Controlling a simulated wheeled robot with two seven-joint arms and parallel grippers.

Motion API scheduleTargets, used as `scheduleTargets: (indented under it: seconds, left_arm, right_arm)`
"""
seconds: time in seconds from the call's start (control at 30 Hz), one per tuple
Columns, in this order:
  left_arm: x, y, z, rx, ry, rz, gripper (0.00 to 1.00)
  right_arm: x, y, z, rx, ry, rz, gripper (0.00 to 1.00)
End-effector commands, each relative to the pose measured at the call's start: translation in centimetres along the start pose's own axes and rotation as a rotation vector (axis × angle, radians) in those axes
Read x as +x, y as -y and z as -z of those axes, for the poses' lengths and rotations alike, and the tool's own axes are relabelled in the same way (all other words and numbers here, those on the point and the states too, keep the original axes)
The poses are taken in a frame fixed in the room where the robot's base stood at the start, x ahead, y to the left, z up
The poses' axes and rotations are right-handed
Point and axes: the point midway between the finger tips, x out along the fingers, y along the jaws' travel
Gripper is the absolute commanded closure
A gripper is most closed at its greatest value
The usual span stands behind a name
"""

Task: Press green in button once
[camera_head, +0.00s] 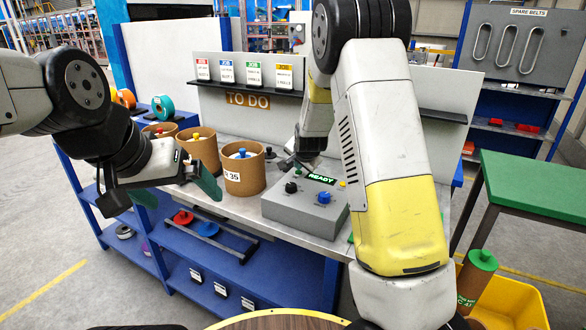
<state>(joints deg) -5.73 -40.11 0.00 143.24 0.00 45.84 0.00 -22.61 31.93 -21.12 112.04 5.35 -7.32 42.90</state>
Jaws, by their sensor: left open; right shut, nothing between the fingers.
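A grey control box (300,212) sits on the bench top, with a lit green "READY" display (321,179). It has a black knob (291,188), a blue knob (324,198) and a yellow one (342,184). A small green button (297,172) shows at its back left, partly hidden by my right gripper. My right gripper (288,163) is shut and empty, its tip at or just above the green button; I cannot tell if they touch. My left gripper (178,192) is open and empty, in front of the bench's left part.
Brown cylindrical containers (244,179) with coloured knobs stand left of the box. A "TO DO" panel (248,100) with a card shelf rises behind. A green table (540,183) and a yellow bin (520,300) stand at right. My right arm hides the bench's right part.

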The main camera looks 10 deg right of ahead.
Motion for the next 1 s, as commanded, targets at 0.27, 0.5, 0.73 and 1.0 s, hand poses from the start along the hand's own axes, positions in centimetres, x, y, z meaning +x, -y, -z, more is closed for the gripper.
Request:
scheduleTargets:
  seconds: [0.27,0.5,0.73,1.0]
  left_arm:
    - [0.0,0.0,0.0,0.0,0.0,0.0,0.0]
    - [0.0,0.0,0.0,0.0,0.0,0.0,0.0]
    - [0.0,0.0,0.0,0.0,0.0,0.0,0.0]
    - [0.0,0.0,0.0,0.0,0.0,0.0,0.0]
  right_arm:
    - [0.26,-0.2,-0.21,0.0,0.001,-0.001,1.0]
    - [0.46,-0.37,-0.38,0.0,0.002,-0.001,1.0]
    - [0.57,-0.46,-0.48,0.0,0.002,-0.002,1.0]
    - [0.44,-0.36,-0.4,0.0,0.002,-0.001,1.0]
